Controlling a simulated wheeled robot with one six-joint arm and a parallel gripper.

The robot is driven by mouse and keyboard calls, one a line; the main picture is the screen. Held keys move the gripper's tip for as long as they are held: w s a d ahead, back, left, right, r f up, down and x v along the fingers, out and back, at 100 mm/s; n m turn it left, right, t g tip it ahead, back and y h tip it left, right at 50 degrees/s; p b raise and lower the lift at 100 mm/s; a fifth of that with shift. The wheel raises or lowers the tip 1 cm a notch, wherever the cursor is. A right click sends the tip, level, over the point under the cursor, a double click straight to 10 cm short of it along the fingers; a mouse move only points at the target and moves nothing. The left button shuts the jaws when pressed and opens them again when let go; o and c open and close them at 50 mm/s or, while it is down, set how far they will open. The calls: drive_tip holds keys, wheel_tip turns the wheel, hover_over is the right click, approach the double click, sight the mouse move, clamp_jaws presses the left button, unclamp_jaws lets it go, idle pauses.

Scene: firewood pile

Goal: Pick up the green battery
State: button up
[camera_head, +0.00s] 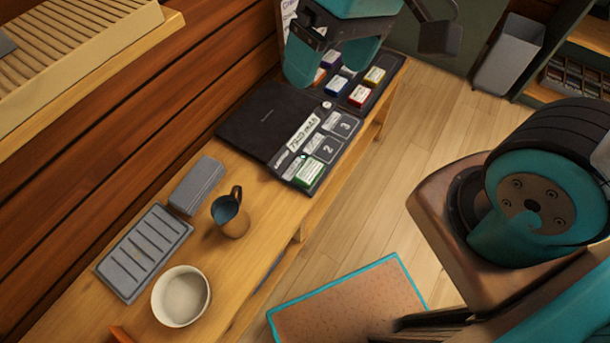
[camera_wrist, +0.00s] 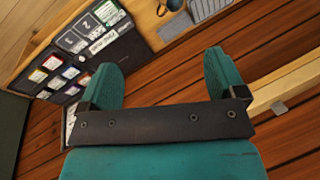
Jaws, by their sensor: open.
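The green battery (camera_head: 309,173) is a small green block with a white label. It sits at the near corner of a black board (camera_head: 258,118), beside slots marked 2 and 3. My gripper (camera_head: 331,62) is above the far part of the board, well away from the green battery. In the wrist view my gripper (camera_wrist: 164,65) has its teal fingers wide apart, with nothing between them.
A yellow battery (camera_head: 375,76), a red battery (camera_head: 360,95) and a blue battery (camera_head: 337,86) lie near my gripper. A brown jug (camera_head: 232,217), white bowl (camera_head: 181,297), grey block (camera_head: 197,185) and slotted tray (camera_head: 143,252) stand on the bench. A wooden wall backs it.

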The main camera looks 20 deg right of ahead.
drive_tip(key=w+d+f+m+b, duration=0.1)
drive_tip(key=w+f+m+b, duration=0.25)
drive_tip(key=f, duration=0.25)
drive_tip(key=w+d+f+m+h+b, duration=0.1)
drive_tip(key=w+f+m+b, duration=0.1)
drive_tip(key=w+f+b, duration=0.3)
drive_tip(key=w+d+f+m+b, duration=0.1)
drive_tip(key=f+m+b, duration=0.15)
drive_tip(key=f, duration=0.55)
drive_tip(key=m+h+b, duration=0.1)
drive_tip(key=m+b, duration=0.5)
approach(310, 170)
drive_tip(key=f+b, duration=0.3)
drive_tip(key=b, duration=0.1)
drive_tip(key=shift+w+a+f+m+g, duration=0.25)
drive_tip(key=shift+w+f+m+g, duration=0.05)
drive_tip(key=shift+f+g, duration=0.1)
drive_tip(key=f+b, duration=0.1)
drive_tip(key=f, duration=0.2)
drive_tip(key=a+f+b, duration=0.1)
drive_tip(key=f, duration=0.1)
drive_tip(key=shift+s+b, duration=0.35)
drive_tip(key=shift+f, duration=0.3)
drive_tip(key=shift+f, duration=0.2)
drive_tip(key=shift+c, duration=0.2)
drive_tip(key=c, duration=1.1)
